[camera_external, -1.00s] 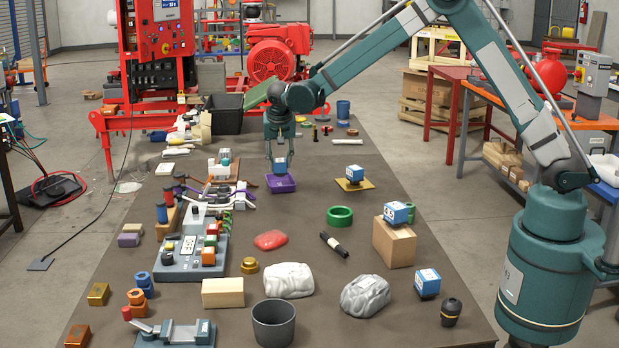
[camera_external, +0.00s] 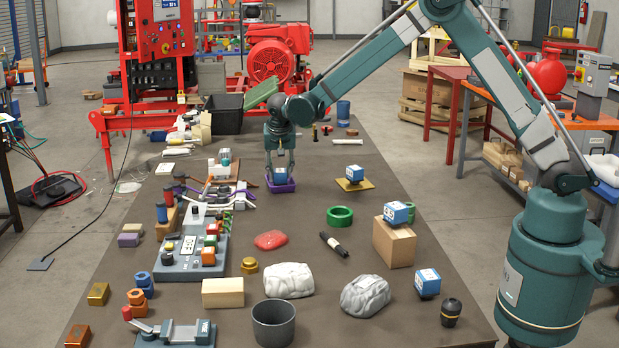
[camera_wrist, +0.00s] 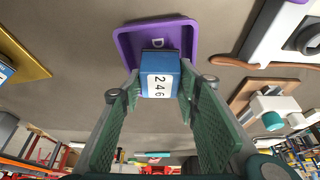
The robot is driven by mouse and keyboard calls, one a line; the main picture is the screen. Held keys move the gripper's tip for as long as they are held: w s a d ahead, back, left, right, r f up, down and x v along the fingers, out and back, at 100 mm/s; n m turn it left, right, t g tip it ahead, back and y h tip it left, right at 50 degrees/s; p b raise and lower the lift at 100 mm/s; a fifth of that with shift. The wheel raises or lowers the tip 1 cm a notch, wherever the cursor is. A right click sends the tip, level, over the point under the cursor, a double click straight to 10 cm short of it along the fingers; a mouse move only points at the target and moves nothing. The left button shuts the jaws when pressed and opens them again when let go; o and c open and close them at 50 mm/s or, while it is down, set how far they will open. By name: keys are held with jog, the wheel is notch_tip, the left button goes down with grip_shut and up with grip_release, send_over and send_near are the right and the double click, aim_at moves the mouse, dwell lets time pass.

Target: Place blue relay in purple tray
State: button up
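The blue relay (camera_wrist: 160,78), a small blue block with a white label reading 246, is between the fingers of my gripper (camera_external: 280,173). In the wrist view the fingertips meet both sides of the relay, so my gripper (camera_wrist: 160,85) looks shut on it. The purple tray (camera_wrist: 125,45), marked with a D, lies around and behind the relay. In the external view the relay (camera_external: 280,174) sits low within the outline of the tray (camera_external: 281,187). I cannot tell whether its underside touches the tray floor.
Another blue relay stands on a yellow tray (camera_external: 355,184) to the right. More blue blocks are on a cardboard box (camera_external: 394,245) and on the table (camera_external: 428,283). White cables and a fixture (camera_wrist: 275,30) lie beside the purple tray. A green ring (camera_external: 339,216) is nearer the front.

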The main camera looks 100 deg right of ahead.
jog(key=shift+o, duration=0.2)
jog(key=shift+r, duration=0.15)
jog(key=p+v, duration=0.1)
jog(key=v, duration=1.1)
jog(key=shift+p, duration=0.4)
jog(key=shift+a, duration=0.1)
jog(key=s+a+r+n+t, duration=0.1)
jog(key=s+a+r+n, duration=0.25)
jog(key=a+r, duration=0.45)
jog(key=s+a+r+n+t+y, duration=0.15)
jog(key=s+a+r, duration=0.3)
jog(key=a, duration=0.75)
jog(key=s+a+r+n+t, duration=0.1)
jog(key=s+a+r+n, duration=0.35)
jog(key=a, duration=0.55)
jog(key=s+a+f+n+t+y, duration=0.1)
jog(key=s+a+n, duration=0.3)
jog(key=s+a, duration=0.7)
jog(key=s+a+f+n+t+y, duration=0.1)
jog(key=s+a+n, duration=0.3)
jog(key=s+a, duration=0.7)
jog(key=s+t+y, duration=0.1)
jog(key=s, duration=0.1)
jog(key=shift+s+f+t, duration=0.35)
jog(key=shift+f, duration=0.05)
